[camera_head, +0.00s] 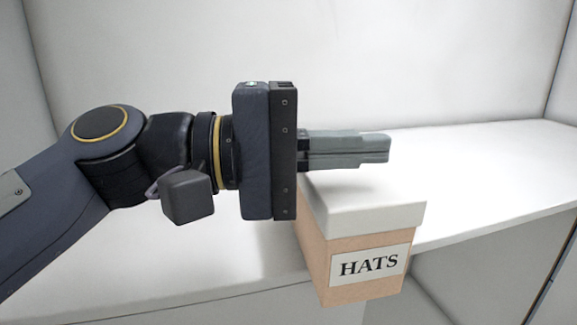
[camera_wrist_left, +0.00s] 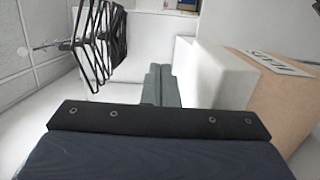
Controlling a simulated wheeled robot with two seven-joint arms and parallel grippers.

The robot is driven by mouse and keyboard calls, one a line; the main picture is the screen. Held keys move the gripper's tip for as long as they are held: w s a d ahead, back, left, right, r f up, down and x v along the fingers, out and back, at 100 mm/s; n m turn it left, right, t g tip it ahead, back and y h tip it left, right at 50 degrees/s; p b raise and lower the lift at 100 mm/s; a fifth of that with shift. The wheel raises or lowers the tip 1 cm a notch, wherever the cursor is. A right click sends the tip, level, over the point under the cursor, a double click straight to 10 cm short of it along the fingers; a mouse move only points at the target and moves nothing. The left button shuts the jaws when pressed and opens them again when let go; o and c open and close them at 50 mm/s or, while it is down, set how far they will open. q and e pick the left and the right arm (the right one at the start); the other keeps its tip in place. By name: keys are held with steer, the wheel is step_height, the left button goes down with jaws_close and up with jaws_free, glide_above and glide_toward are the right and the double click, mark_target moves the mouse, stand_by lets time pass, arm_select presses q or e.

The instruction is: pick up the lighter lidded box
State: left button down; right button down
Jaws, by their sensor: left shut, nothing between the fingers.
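One lidded box (camera_head: 345,270) shows in the head view, with a tan body, a white lid (camera_head: 378,215) and a label reading HATS. It stands on a white shelf near the front edge. My left gripper (camera_head: 388,150) reaches in from the left, in front of or above the back of the lid, its fingers shut together and empty. In the left wrist view the shut fingers (camera_wrist_left: 160,85) point away, with the white lid (camera_wrist_left: 215,75) and tan body (camera_wrist_left: 275,95) just to their right. No second lidded box is clearly in view. My right gripper is not in view.
The white shelf (camera_head: 490,165) is clear to the right of the box. A pale wall (camera_head: 400,60) rises behind it. In the left wrist view, several black hangers (camera_wrist_left: 97,45) hang from a rail at upper left.

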arm_select(q)
steer(key=w+a, duration=0.1)
steer(key=w, duration=0.2)
steer(key=w+a+p, duration=0.1)
steer(key=w, duration=0.2)
steer(key=w+a+p, duration=0.1)
steer(key=w, duration=0.2)
steer(key=shift+a+r, duration=0.15)
steer(key=shift+a, duration=0.05)
steer(key=w+a+p, duration=0.4)
steer(key=w+p, duration=0.2)
steer(key=w, duration=0.4)
steer(key=f+b, duration=0.2)
steer(key=f, duration=0.1)
steer(key=f+b, duration=0.5)
steer(key=f, duration=0.2)
steer(key=shift+s+d+f+b, duration=0.1)
steer(key=shift+s+d+b, duration=0.1)
steer(key=shift+s+b, duration=0.2)
steer(key=shift+f, duration=0.35)
steer(key=shift+s+d+r, duration=0.2)
steer(key=shift+s+r, duration=0.05)
steer(key=shift+s, duration=0.25)
